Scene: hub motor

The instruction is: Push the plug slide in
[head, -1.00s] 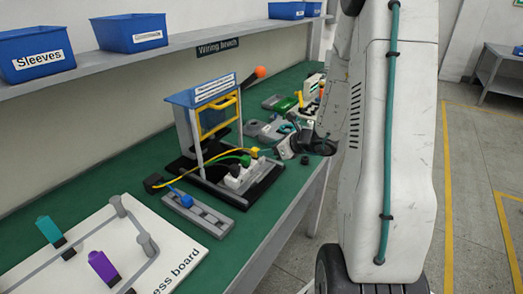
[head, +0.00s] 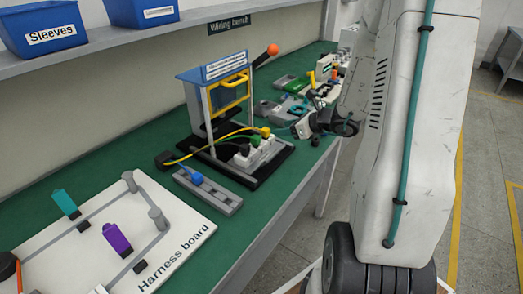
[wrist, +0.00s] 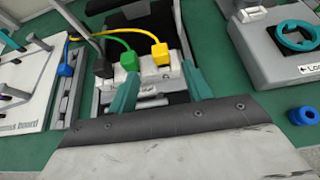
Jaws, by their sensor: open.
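A white plug block (head: 248,154) with black, green (head: 255,140) and yellow (head: 265,131) plugs sits at the foot of the blue-topped test stand (head: 213,72). I take this block to be the plug slide. In the wrist view the block (wrist: 160,80) lies just beyond my gripper (wrist: 160,77). Its two teal fingers are wide apart, one toward each side of the block, with nothing held between them. I cannot tell whether they touch it. In the head view the dark end of my arm is right of the stand, and the fingertips cannot be made out.
A grey rail (head: 225,201) with a blue plug (head: 197,178) lies in front of the stand. The white harness board (head: 185,232) is at front left. A grey fixture with a teal ring (wrist: 296,37) and a blue ring (wrist: 302,115) are on the right in the wrist view.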

